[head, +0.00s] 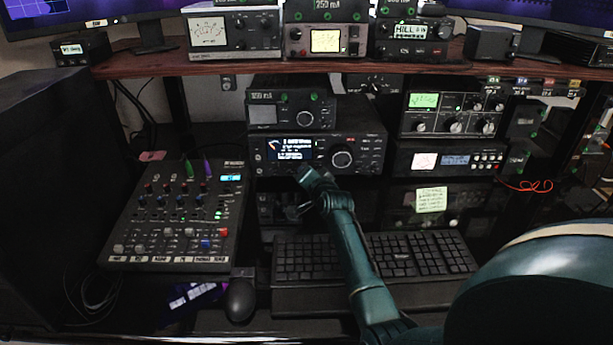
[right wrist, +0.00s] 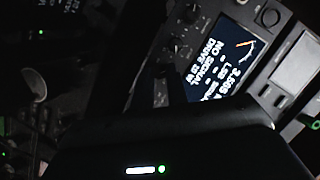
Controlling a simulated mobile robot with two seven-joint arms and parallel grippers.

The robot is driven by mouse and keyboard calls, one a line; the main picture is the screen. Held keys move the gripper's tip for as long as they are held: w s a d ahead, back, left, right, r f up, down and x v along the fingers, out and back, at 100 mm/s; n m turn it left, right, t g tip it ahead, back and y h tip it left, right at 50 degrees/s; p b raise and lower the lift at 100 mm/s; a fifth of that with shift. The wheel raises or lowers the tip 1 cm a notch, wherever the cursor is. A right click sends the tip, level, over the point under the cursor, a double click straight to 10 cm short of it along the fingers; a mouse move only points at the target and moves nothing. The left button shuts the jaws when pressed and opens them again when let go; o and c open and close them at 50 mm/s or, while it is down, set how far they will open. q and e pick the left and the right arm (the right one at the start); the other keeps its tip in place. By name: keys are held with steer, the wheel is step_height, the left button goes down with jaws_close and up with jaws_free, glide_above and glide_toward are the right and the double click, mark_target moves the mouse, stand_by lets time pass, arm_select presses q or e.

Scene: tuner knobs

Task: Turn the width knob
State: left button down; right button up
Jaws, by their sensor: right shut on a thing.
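The radio (head: 370,150) with the lit blue-white display (head: 291,149) stands in the middle of the desk, under another small unit. My right arm reaches up over the keyboard to its front. My right gripper (head: 303,178) is at the lower front of the radio, just below the display, shut on what seems to be the width knob. The knob itself and its label are hidden behind the fingers. The right wrist view shows the tilted display (right wrist: 230,60) close by and dark fingers against the panel. My left gripper is not in view.
A keyboard (head: 420,256) and a mouse (head: 240,299) lie in front of the radio. A mixer (head: 185,215) stands at the left. More radio units (head: 453,115) stand at the right, with a shelf (head: 150,66) of meters above. A large tuning knob (head: 342,159) sits right of the display.

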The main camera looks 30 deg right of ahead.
steer(key=shift+r+p, duration=0.15)
steer(key=shift+p, duration=0.25)
jaws_close()
steer(key=shift+r+n+g+p, duration=0.2)
steer(key=shift+n+g+p, duration=0.1)
steer(key=shift+p, duration=1.05)
steer(key=shift+a+n+g+h+p, duration=0.1)
steer(key=shift+n+g+h+p, duration=0.25)
steer(key=shift+n+p, duration=0.45)
steer(key=shift+f, duration=0.25)
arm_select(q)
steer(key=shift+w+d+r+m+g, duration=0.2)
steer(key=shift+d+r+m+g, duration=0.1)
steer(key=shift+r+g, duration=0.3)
arm_select(e)
steer(key=o, duration=0.8)
jaws_free()
